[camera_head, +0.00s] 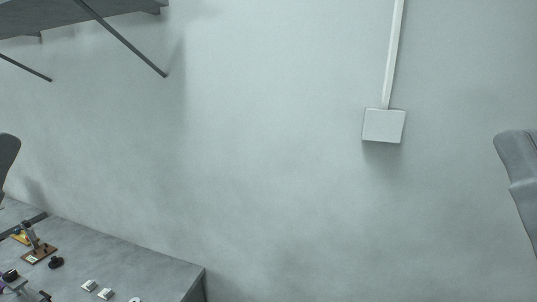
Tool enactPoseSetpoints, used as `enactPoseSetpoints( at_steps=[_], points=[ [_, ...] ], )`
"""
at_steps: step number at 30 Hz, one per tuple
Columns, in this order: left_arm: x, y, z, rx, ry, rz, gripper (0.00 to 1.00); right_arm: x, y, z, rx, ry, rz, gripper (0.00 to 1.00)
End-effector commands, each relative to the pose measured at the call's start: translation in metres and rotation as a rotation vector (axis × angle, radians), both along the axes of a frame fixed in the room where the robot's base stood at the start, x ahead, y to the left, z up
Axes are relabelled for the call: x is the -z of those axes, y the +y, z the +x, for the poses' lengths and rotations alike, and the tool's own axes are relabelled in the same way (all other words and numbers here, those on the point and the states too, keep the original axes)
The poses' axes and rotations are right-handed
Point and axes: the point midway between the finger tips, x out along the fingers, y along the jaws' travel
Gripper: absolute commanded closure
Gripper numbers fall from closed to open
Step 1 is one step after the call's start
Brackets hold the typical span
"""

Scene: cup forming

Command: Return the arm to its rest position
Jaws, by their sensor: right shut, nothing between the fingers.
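Grey rounded parts of my arms show at the left and right edges of the head view. Most of each arm is outside the picture, and I see no fingers of either gripper. The right arm part stands in front of the wall, apart from the table. No arm part that I can see touches anything.
A grey table (140,262) fills the lower left and ends at a corner near the bottom middle. Small items lie on it: a brown-based stand (39,253), a black knob-like piece (56,262) and several white pieces (89,286). A white box (384,125) is on the wall.

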Motion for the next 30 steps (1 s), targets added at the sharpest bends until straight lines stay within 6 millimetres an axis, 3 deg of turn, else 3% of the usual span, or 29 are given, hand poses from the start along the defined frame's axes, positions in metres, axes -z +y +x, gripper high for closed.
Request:
enactPoseSetpoints(
  at_steps=[1,6,9,12,16,30],
  points=[
    [-0.045,0.0,0.0,0.0,0.001,0.0,1.0,-0.046,0.0,0.0,-0.001,0.0,0.001,1.0],
    [-0.128,0.0,0.0,0.0,0.001,0.0,1.0,-0.129,0.0,0.0,-0.002,0.0,0.001,1.0],
    [-0.168,0.0,0.0,0.0,0.0,0.0,1.0,-0.168,0.0,0.0,-0.002,0.0,0.001,1.0],
    [-0.194,0.0,0.0,0.0,0.001,0.0,1.0,-0.194,0.0,0.0,-0.003,0.0,0.001,1.0],
    [-0.205,0.0,0.0,0.0,0.001,0.0,1.0,-0.205,0.0,0.0,-0.003,0.0,0.001,1.0],
    [-0.201,0.0,0.0,0.0,0.002,0.0,1.0,-0.201,-0.001,0.001,0.014,0.003,-0.006,1.0]
  ],
)
